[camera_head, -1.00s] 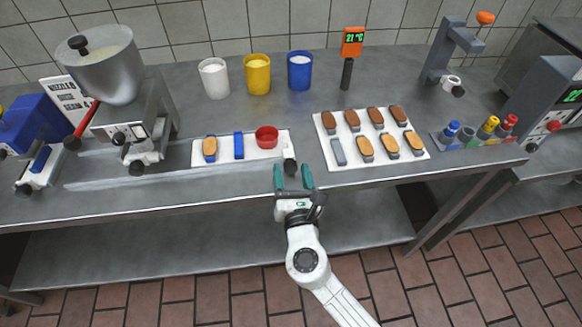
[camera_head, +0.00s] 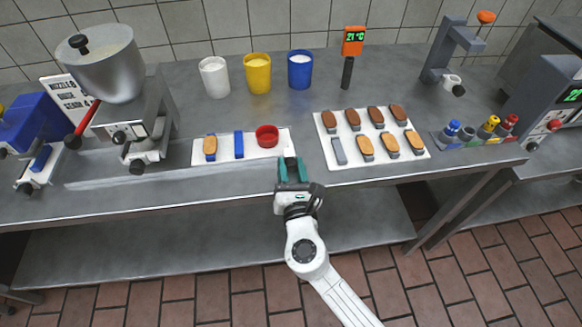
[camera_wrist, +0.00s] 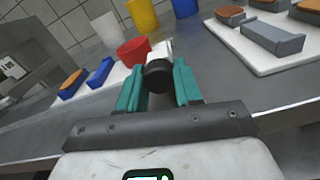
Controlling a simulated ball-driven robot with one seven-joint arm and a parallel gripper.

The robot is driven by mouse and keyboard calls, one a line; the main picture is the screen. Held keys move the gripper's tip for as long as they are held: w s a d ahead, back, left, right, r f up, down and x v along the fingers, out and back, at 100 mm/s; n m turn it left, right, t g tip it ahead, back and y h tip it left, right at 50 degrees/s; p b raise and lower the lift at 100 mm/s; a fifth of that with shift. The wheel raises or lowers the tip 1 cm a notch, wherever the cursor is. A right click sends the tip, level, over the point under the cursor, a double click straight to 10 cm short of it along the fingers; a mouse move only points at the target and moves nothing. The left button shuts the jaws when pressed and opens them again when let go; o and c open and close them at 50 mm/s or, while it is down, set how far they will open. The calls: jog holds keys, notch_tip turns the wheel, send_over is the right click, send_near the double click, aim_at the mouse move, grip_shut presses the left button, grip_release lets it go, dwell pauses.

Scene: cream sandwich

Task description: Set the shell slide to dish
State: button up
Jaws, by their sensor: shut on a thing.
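A long white board (camera_head: 222,159) lies near the front edge of the metal counter. On it, from left to right, are a tan shell-like piece on a blue base (camera_head: 210,148), a blue bar (camera_head: 238,145) and a round red dish (camera_head: 267,136). In the wrist view the red dish (camera_wrist: 133,51) is just beyond my fingers. A black knob (camera_wrist: 158,76) with a white part behind it sits at the board's right end, near the dish. My gripper (camera_head: 292,170) has its teal fingers on either side of the knob, shut on it. The fingers mostly hide the knob in the head view.
A white tray (camera_head: 371,158) with brown and tan pieces and a grey block lies to the right. White (camera_head: 214,77), yellow (camera_head: 257,73) and blue (camera_head: 300,70) cups stand behind. A hopper machine (camera_head: 118,90) stands at left, a thermometer (camera_head: 349,58) at back.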

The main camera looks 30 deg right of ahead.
aim_at(164, 192)
grip_shut()
jog(key=shift+w+a, duration=0.15)
jog(key=shift+a, duration=0.35)
jog(key=w+a+b, duration=0.2)
jog(key=w+a, duration=0.1)
jog(key=a, duration=0.5)
jog(key=w+a+b, duration=0.2)
jog(key=a, duration=0.7)
jog(key=w+a+b, duration=0.2)
jog(key=w+a, duration=0.1)
jog(key=a, duration=0.6)
jog(key=shift+w+a, duration=0.15)
jog(key=shift+w, duration=0.15)
jog(key=shift+w+a+r, duration=0.1)
jog(key=shift+w+a, duration=0.05)
jog(key=shift+a, duration=0.4)
jog(key=o, duration=0.9)
grip_release()
jog(key=shift+a, duration=0.2)
jog(key=shift+o, duration=0.2)
jog(key=shift+d, duration=0.1)
